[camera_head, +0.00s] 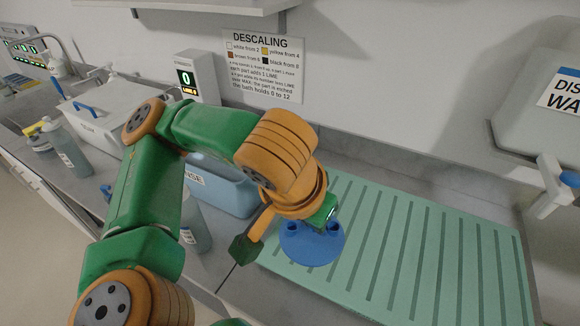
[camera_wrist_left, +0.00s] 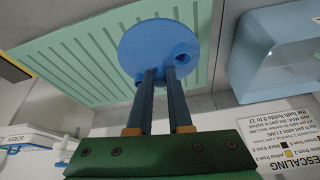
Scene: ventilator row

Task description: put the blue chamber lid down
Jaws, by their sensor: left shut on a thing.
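The blue chamber lid (camera_head: 312,246) is a round disc with short round ports on top. My left gripper (camera_head: 318,226) is shut on it, over the left part of the green ribbed drain mat (camera_head: 420,255). In the left wrist view the two fingers (camera_wrist_left: 160,76) close on the lid (camera_wrist_left: 150,42) near a port, with the mat (camera_wrist_left: 60,62) beyond it. I cannot tell whether the lid touches the mat. My right gripper is not in view.
A blue rinse basin (camera_head: 225,188) stands left of the mat, partly behind my arm. Bottles (camera_head: 66,148) and a white lidded bath (camera_head: 100,112) stand further left. A water dispenser (camera_head: 545,110) hangs at the right. The mat's middle and right are clear.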

